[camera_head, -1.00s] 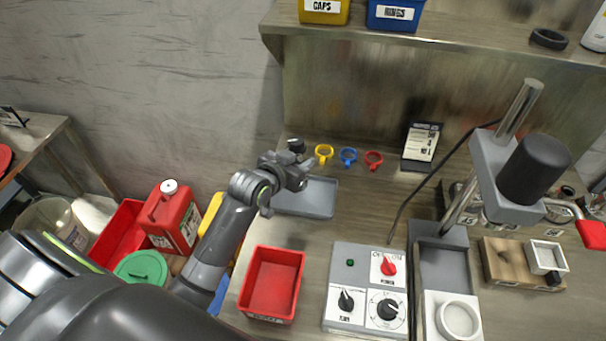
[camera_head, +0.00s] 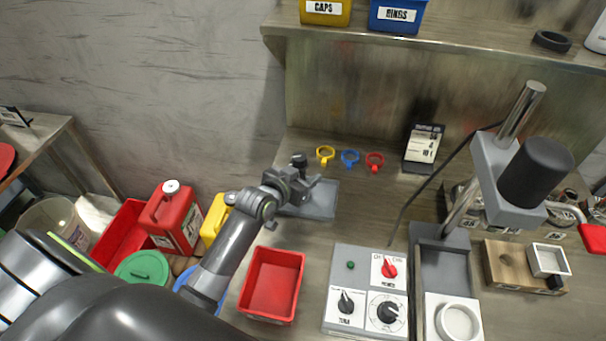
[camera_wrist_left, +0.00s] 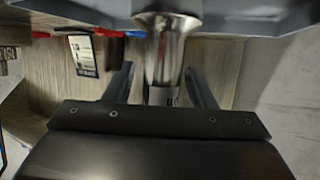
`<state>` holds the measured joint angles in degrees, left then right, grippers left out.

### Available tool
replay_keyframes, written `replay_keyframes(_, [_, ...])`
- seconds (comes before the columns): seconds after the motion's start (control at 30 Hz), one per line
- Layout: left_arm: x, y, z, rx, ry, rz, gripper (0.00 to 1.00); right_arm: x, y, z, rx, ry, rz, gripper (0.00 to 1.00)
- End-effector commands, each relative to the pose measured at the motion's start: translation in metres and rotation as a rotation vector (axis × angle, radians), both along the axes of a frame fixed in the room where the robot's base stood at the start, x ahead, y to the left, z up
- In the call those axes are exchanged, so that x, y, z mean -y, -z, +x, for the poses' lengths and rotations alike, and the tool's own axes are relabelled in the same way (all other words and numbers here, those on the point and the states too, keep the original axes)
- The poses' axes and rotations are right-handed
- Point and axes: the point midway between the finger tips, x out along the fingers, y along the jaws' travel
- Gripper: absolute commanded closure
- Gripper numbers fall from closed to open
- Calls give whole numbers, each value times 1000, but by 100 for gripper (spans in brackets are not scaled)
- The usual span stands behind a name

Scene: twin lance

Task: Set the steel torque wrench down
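My left gripper (camera_head: 306,188) is over the grey tray (camera_head: 322,208) at the back of the bench. In the left wrist view its two dark fingers (camera_wrist_left: 160,82) stand apart, one on each side of a shiny steel shaft (camera_wrist_left: 165,50). This shaft looks like part of the torque wrench. A gap shows between the left finger and the shaft; the right finger is close to it. In the head view the wrench is not clearly visible, being hidden by the gripper. My right gripper is not in view.
Yellow, blue and red rings (camera_head: 350,158) and a card stand (camera_head: 423,148) lie behind the tray. A red bin (camera_head: 271,284) and a control box (camera_head: 366,290) are in front. A press column (camera_head: 500,150) stands right. Bare bench lies between tray and press.

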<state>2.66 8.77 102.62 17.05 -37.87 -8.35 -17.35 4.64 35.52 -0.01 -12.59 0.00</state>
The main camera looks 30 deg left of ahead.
Motion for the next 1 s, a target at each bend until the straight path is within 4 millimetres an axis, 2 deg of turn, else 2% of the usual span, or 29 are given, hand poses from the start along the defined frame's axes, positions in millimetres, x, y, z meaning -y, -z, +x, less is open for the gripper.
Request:
replay_keyframes(0.27, [0, -3, 0, 0, 0, 0, 50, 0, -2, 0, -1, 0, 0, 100])
replay_keyframes(0.37, [-1, -4, -6, 1, -1, 1, 50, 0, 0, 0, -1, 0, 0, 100])
replay_keyframes(1.0, [-14, -42, -98, 0, 1, 2, 50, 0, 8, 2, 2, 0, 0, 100])
